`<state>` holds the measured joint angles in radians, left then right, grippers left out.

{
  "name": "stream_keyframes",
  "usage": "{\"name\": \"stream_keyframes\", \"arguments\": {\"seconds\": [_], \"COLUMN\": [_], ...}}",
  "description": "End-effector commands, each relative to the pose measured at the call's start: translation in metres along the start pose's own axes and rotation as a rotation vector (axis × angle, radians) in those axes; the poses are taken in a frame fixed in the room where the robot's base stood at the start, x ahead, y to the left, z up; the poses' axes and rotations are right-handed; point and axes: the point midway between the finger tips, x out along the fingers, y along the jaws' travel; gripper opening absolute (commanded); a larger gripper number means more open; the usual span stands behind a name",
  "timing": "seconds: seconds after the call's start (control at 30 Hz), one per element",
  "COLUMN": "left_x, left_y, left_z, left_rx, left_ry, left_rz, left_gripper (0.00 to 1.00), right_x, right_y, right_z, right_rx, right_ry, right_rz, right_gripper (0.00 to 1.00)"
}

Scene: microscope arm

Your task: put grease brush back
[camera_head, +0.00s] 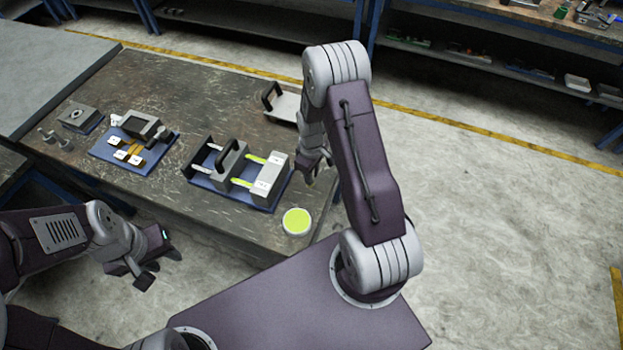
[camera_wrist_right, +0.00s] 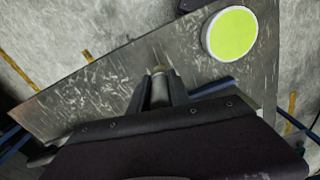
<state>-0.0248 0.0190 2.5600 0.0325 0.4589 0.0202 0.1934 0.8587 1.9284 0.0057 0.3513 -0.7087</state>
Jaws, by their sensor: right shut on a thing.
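My right gripper (camera_head: 312,178) is above the table's right end, between the blue-based fixture and the grease tin. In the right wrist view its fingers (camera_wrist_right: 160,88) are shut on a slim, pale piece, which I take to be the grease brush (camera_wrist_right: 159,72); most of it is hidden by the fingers. The round white tin with yellow-green grease (camera_head: 297,221) stands on the table near its front right corner. The tin also shows in the right wrist view (camera_wrist_right: 230,34), apart from the fingers. My left gripper (camera_head: 158,264) is open and empty, low in front of the table.
The blue-based fixture (camera_head: 237,172) with grey blocks, a dark handle and yellow-green rods is left of my right gripper. A tray with a dark handle (camera_head: 284,106) lies behind. A smaller blue-based assembly (camera_head: 134,143) and a grey block (camera_head: 78,116) stand farther left on the worn table (camera_head: 190,95).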

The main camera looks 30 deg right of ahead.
Motion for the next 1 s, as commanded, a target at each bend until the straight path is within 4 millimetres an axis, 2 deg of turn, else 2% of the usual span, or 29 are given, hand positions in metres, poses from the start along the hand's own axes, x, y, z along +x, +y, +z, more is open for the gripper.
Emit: {"name": "stream_keyframes", "arguments": {"seconds": [0.1,0.2,0.57,0.6,0.67,1.0], "left_x": [-0.007,-0.008,-0.003,-0.003,-0.004,-0.007], "left_y": [0.0,0.0,0.0,0.0,0.0,0.0], "left_z": [-0.001,-0.001,0.0,0.0,0.0,-0.001], "left_rx": [0.0,0.0,0.0,0.0,0.0,0.0], "left_ry": [0.0,0.0,0.0,0.0,0.0,0.0], "left_rz": [0.0,0.0,0.0,0.0,0.0,0.0], "left_gripper": [0.36,0.36,0.36,0.36,0.36,0.36], "right_x": [0.021,0.032,0.038,0.037,0.037,0.033], "right_y": [-0.001,-0.001,-0.001,-0.001,-0.001,-0.001], "right_z": [0.002,0.001,0.001,0.001,0.001,0.001], "right_rx": [0.0,0.0,0.0,0.0,0.0,0.0], "right_ry": [-0.004,-0.001,0.0,0.0,0.0,0.0], "right_rz": [-0.004,-0.001,0.0,0.0,0.0,0.0], "right_gripper": [0.0,0.0,0.0,0.28,0.45,0.45]}}
